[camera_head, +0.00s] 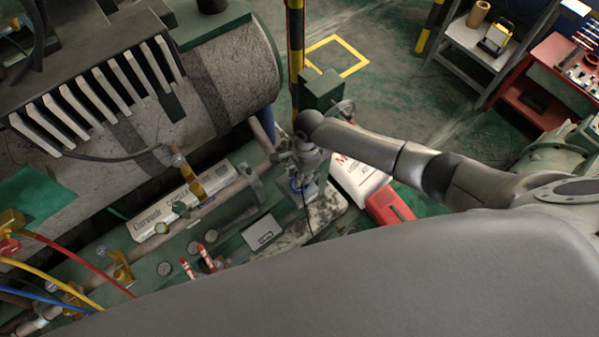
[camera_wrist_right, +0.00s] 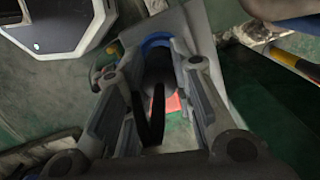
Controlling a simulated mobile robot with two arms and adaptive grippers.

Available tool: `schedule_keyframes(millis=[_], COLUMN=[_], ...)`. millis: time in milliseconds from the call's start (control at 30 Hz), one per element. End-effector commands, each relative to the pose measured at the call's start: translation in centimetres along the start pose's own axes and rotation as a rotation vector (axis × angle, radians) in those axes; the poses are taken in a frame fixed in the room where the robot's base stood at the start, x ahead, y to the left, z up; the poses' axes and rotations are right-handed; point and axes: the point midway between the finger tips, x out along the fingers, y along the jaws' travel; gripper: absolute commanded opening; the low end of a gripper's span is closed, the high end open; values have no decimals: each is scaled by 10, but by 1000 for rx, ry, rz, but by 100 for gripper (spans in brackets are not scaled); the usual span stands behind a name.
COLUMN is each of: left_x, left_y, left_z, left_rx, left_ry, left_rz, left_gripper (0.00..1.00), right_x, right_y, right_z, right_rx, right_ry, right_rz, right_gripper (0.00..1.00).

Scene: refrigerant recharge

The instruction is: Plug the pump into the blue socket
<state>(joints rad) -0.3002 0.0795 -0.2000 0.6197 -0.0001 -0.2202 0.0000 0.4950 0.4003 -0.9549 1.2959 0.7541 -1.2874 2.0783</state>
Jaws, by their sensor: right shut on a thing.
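My right gripper (camera_head: 302,168) reaches in from the right, pointing down beside the green machine. In the right wrist view its two fingers (camera_wrist_right: 160,68) are shut on a dark plug (camera_wrist_right: 158,66), from which a black cable (camera_wrist_right: 156,115) runs. The blue socket (camera_wrist_right: 157,41) shows as a blue rim on a grey housing just beyond the plug. It also shows as a bit of blue under the gripper in the head view (camera_head: 297,186). The plug is very close to the socket; I cannot tell whether it is inside. I cannot identify the pump. My left gripper is out of view.
A large grey tank (camera_head: 235,70) and pipes with gauges fill the left. A white container with red lettering (camera_head: 357,178) and a red case (camera_head: 388,206) stand right of the gripper. A yellow-black post (camera_head: 295,50) rises behind. A grey box (camera_head: 262,232) lies in front.

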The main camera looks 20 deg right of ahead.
Motion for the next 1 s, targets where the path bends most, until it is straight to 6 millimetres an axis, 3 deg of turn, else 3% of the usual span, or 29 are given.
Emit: schedule_keyframes(millis=[1000], left_x=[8], left_y=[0], left_z=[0], left_rx=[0], left_ry=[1], left_rz=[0], left_gripper=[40], right_x=[21], right_y=[0], right_z=[-2], right_rx=[0], right_ry=[0], right_rz=[0], right_gripper=[4])
